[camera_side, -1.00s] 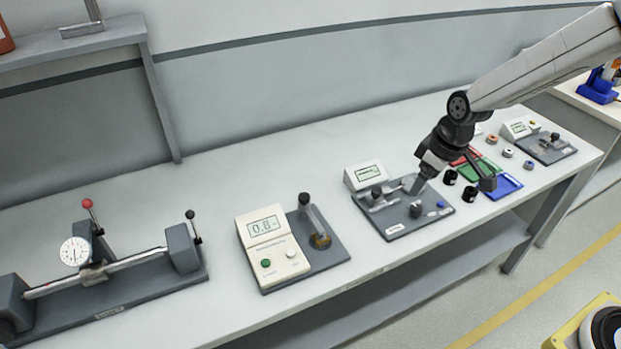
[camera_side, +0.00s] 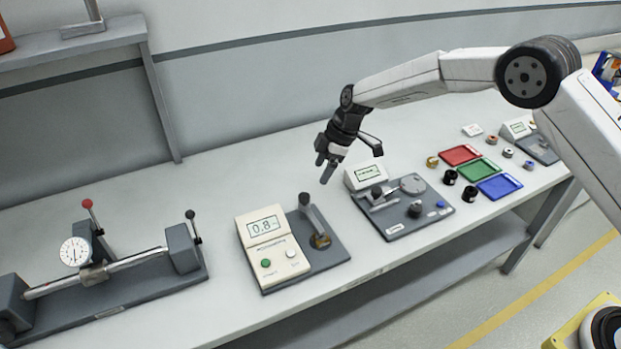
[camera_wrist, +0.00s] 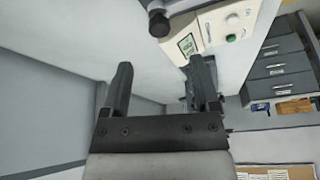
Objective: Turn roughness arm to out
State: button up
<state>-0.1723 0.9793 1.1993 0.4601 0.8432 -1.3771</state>
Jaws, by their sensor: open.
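The roughness tester is a cream box with a display reading about 0.8 (camera_side: 264,226), a green button and a white button. It stands on a grey base plate (camera_side: 328,253). Its dark-knobbed arm (camera_side: 312,214) reaches over the plate toward a brass-coloured round part (camera_side: 320,241). My gripper (camera_side: 325,175) is open and empty, above the bench and up behind the arm's knob, not touching it. In the wrist view, my gripper (camera_wrist: 160,85) shows two spread fingers. The tester (camera_wrist: 195,38) is above them, with a dark knob (camera_wrist: 158,22) at its left.
A fixture with a small display box (camera_side: 366,176) stands to the right. Red (camera_side: 461,155), green (camera_side: 479,170) and blue (camera_side: 499,187) trays lie further right. A dial gauge bench (camera_side: 100,270) stands at left. The bench behind the tester is clear.

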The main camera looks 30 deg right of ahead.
aim_at(305, 196)
jog(key=shift+w+a+f+n, duration=0.25)
jog(key=shift+a+n, duration=0.05)
jog(key=shift+a, duration=0.05)
jog(key=shift+x, duration=3.85)
grip_shut()
